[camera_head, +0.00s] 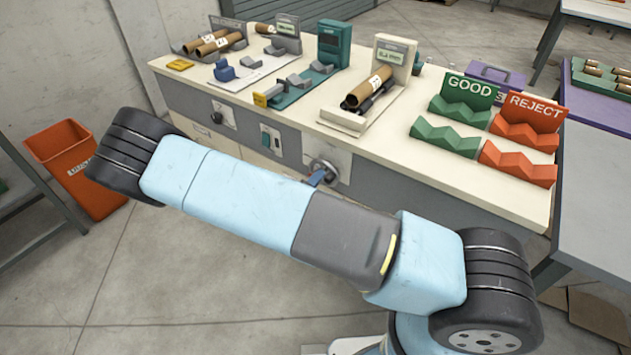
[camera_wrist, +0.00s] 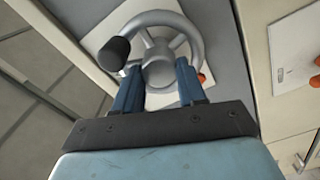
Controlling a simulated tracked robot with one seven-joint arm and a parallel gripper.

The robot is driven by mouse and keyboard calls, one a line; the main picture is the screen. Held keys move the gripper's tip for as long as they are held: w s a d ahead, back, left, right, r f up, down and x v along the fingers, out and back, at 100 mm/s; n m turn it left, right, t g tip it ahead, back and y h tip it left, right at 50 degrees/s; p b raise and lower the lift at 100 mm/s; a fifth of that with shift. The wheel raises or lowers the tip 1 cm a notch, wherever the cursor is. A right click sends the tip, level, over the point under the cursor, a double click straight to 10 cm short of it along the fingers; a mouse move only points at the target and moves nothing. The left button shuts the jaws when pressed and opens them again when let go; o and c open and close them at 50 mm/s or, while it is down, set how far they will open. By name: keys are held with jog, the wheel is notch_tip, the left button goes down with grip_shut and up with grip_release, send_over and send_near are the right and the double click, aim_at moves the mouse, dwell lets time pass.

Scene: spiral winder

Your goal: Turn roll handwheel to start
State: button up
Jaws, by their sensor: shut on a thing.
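The handwheel (camera_wrist: 195,35) is a grey metal wheel with spokes, a central hub and a dark crank knob (camera_wrist: 114,53) at its upper left. It stands on a pale plate on the bench front; in the head view the handwheel (camera_head: 323,168) is partly hidden by my arm. My gripper (camera_wrist: 158,76) has its two blue fingers on either side of the hub, shut on the wheel's middle. Exactly which part they touch is unclear. One blue finger of my gripper (camera_head: 318,178) shows at the wheel in the head view.
The bench (camera_head: 440,185) carries a cradle with a cardboard tube (camera_head: 369,87), a green GOOD rack (camera_head: 445,137) and an orange REJECT rack (camera_head: 518,163). Another control (camera_head: 220,115) is farther left on its front. An orange bin (camera_head: 78,165) stands left. Open floor lies before the bench.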

jog(key=m, duration=2.4)
jog(key=shift+s+d+f+m, duration=0.1)
jog(key=shift+s+d+m, duration=0.15)
jog(key=shift+s+m, duration=0.05)
dwell(1.9)
dwell(0.6)
jog(key=o, duration=1.1)
jog(key=shift+c, duration=0.2)
